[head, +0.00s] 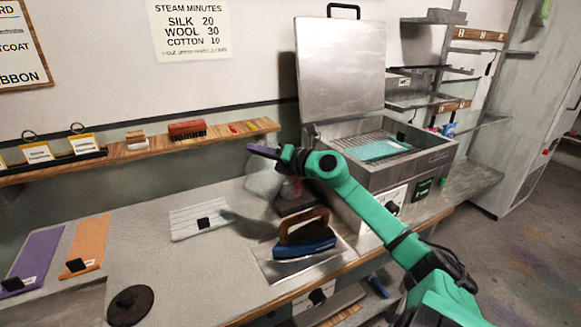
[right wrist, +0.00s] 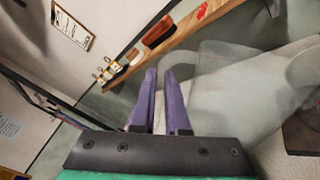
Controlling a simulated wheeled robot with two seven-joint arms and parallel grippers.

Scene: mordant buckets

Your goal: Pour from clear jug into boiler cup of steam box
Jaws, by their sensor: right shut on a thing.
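The clear jug (head: 262,182) is see-through and faint, hanging above the table left of the steam box. My right gripper (head: 264,151) is shut on the jug near its top. In the right wrist view, its purple fingers (right wrist: 165,105) are close together and the pale jug (right wrist: 218,85) spreads to their right, looking tilted. The steam box (head: 440,160) is a metal box with its lid raised and a teal cloth (head: 380,149) on the rack inside. The boiler cup cannot be made out clearly; a small reddish thing beside the box is partly hidden by the jug and my arm. My left gripper is out of view.
A blue iron (head: 304,246) stands on a metal plate in front of the box. A folded white cloth (head: 190,221) lies to the left. A wooden shelf (head: 240,131) with brushes runs along the wall. Purple and orange cloths lie far left.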

